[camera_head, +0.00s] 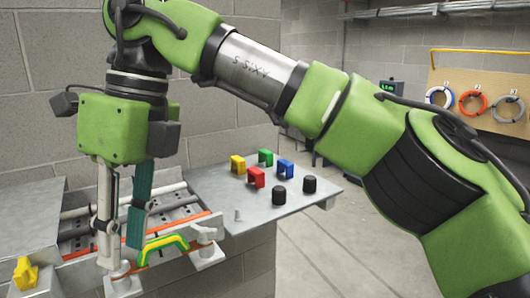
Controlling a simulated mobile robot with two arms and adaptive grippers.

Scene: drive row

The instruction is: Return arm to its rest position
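My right arm (330,100) comes in from the right edge and reaches across the upper middle of the view to the left. My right gripper (122,252) points down over the left end of the bench. Its pale finger and its teal finger stand apart, with nothing seen held between them. The fingertips are close to a grey fitting (122,285) at the bench front; I cannot tell whether they touch it. A yellow-green handle (163,246) is just right of the fingers. My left gripper is not in view.
A metal plate (225,190) holds several coloured blocks and two black knobs (279,195). A yellow knob (25,273) is at the lower left. A block wall (50,100) stands close behind. Cable coils (472,103) hang on a board at right. Floor (330,250) is clear.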

